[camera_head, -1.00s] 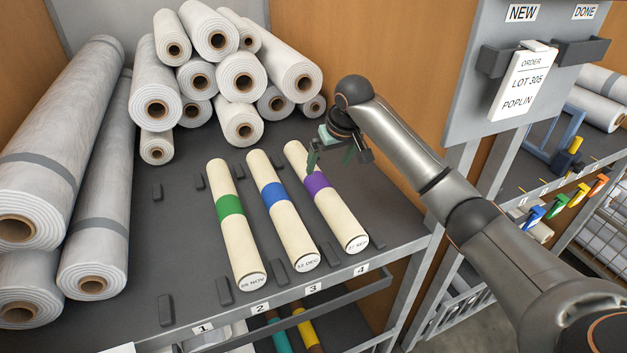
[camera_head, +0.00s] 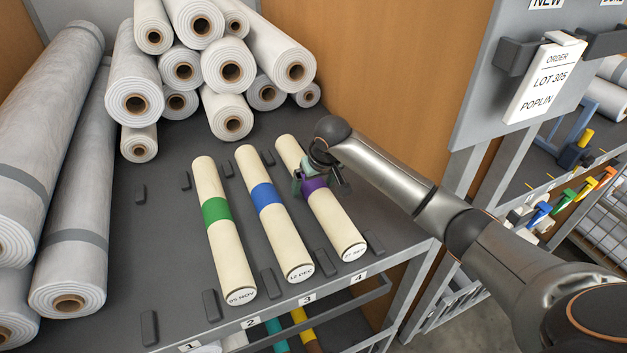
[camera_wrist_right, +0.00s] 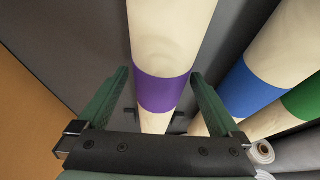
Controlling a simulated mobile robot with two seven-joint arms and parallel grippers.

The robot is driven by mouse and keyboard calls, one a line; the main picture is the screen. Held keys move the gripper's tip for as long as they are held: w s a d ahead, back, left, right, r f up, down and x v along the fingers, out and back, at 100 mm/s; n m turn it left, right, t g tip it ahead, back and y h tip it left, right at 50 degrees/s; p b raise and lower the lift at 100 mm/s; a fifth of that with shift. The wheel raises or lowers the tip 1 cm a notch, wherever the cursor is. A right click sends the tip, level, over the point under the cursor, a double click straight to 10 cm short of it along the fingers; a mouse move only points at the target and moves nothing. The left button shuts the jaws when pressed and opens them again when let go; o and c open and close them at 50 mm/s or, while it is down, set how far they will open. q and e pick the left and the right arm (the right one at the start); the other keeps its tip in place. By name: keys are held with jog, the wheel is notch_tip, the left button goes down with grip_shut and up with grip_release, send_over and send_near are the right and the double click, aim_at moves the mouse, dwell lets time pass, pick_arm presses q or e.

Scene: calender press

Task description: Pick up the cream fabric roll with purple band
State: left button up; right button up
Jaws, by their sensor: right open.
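The cream fabric roll with the purple band (camera_head: 335,222) lies on the grey shelf, the rightmost of three cream rolls. Its near end carries a date label. My right gripper (camera_head: 314,184) is at its purple band, with part of the band hidden behind the gripper. In the right wrist view the purple band (camera_wrist_right: 163,92) lies between the two green fingers of the right gripper (camera_wrist_right: 160,100). The fingers are open, with a gap on each side of the roll. My left gripper is not in view.
A blue-banded roll (camera_head: 273,219) lies just left, and a green-banded roll (camera_head: 223,235) beyond it. Small dark stops (camera_head: 328,262) stand between the rolls. Large grey-white rolls (camera_head: 230,72) are stacked behind, with others at left. An order card (camera_head: 545,80) hangs at right.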

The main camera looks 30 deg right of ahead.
jog(key=shift+w+f, duration=0.2)
jog(key=shift+f, duration=0.25)
jog(key=shift+s+r, duration=0.1)
jog(key=shift+c, duration=0.9)
jog(key=shift+r, duration=0.1)
grip_shut()
